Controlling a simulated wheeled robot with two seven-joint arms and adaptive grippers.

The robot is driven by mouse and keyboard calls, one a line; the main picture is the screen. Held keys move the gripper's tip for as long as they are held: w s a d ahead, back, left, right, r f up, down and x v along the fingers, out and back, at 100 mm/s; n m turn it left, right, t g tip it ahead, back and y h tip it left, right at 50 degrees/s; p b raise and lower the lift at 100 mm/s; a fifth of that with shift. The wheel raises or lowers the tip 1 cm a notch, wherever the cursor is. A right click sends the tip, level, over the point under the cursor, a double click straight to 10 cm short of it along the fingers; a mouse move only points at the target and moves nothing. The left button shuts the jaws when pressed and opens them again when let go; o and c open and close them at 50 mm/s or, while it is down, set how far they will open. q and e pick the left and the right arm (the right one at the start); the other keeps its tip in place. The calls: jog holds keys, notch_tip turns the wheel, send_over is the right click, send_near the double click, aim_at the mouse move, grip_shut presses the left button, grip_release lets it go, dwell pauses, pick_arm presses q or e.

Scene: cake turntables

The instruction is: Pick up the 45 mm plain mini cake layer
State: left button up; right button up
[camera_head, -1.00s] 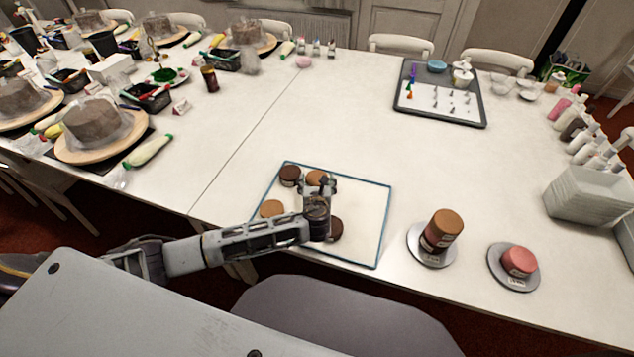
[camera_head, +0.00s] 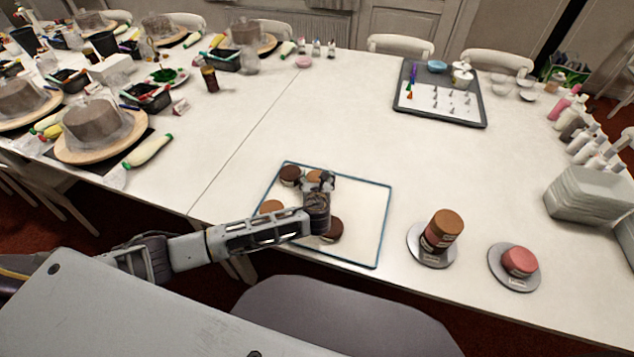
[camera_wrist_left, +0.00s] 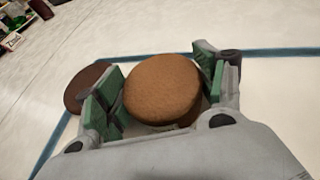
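A plain light-brown cake layer (camera_head: 313,175) sits near the back edge of the blue-rimmed tray (camera_head: 365,205), partly hidden by my left gripper (camera_head: 322,183). In the left wrist view this round layer (camera_wrist_left: 162,88) lies between the green-padded fingers of my left gripper (camera_wrist_left: 162,90). The fingers stand on both sides of it with little room; firm contact does not show. Another light-brown layer (camera_head: 271,208) is at the tray's left edge, partly behind my arm. My right gripper is out of view.
Dark layers are at the tray's back left (camera_head: 290,175) and front (camera_head: 333,230); the back-left one is close beside a finger in the wrist view (camera_wrist_left: 88,88). A stacked cake (camera_head: 443,229) and a pink cake (camera_head: 519,260) stand on turntables to the right. The tray's right half is clear.

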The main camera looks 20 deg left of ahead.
pick_arm(q)
jog(key=shift+c, duration=0.7)
jog(key=shift+r, duration=0.1)
jog(key=shift+r+p, duration=0.65)
jog(key=shift+r, duration=4.3)
